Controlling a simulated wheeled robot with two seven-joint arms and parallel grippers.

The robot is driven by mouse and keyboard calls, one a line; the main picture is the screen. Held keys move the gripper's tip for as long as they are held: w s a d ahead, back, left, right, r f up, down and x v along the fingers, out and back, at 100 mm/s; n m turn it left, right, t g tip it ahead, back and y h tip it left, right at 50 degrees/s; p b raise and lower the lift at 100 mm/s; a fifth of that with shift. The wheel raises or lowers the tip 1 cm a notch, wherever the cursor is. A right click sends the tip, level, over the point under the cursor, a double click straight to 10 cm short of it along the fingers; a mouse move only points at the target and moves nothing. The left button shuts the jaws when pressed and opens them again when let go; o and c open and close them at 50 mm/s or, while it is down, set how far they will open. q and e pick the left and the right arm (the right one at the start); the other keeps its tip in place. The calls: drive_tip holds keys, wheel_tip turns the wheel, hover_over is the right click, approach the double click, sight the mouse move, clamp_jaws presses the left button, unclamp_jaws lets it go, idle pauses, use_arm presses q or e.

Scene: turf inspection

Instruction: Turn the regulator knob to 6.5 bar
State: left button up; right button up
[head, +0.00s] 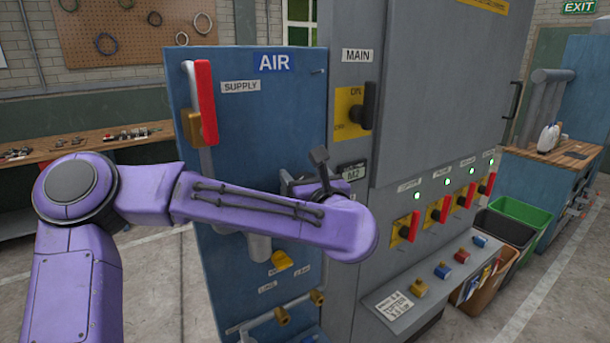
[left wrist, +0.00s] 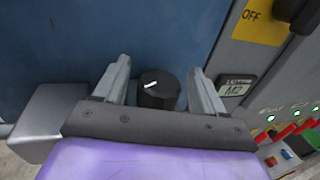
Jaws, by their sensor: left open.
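The regulator knob (left wrist: 157,92) is a black round knob with a white pointer mark, in front of the blue air panel (head: 253,150). In the left wrist view it stands between the two grey fingers of my left gripper (left wrist: 160,74). The fingers are open, one on each side, with a visible gap to the knob. In the head view my purple left arm hides the knob and most of the gripper. No scale or gauge is readable, so I cannot tell the set pressure. My right gripper is not in view.
A red supply lever (head: 203,103) is at the panel's upper left. The main switch (head: 362,108) and an M2 label (head: 352,171) are to the right. Below the arm are a yellow valve handle (head: 281,260) and brass fittings. Red-handled switches (head: 409,227) line the grey cabinet.

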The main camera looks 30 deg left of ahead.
use_arm(q)
drive_tip(key=c, duration=0.9)
drive_tip(key=m+t+h+b, duration=0.1)
drive_tip(key=b, duration=0.1)
drive_tip(key=f+m+t+h+b, duration=0.1)
drive_tip(key=shift+a+b, duration=0.1)
drive_tip(key=shift+b, duration=0.25)
drive_tip(key=shift+r+m+t+h+b, duration=0.15)
drive_tip(key=shift+m+t+h+b, duration=0.25)
drive_tip(key=shift+t, duration=0.1)
drive_tip(key=shift+r+m+t+h+b, duration=0.3)
drive_tip(key=shift+m+t+h, duration=0.3)
drive_tip(key=shift+h, duration=0.3)
drive_tip(key=o, duration=0.9)
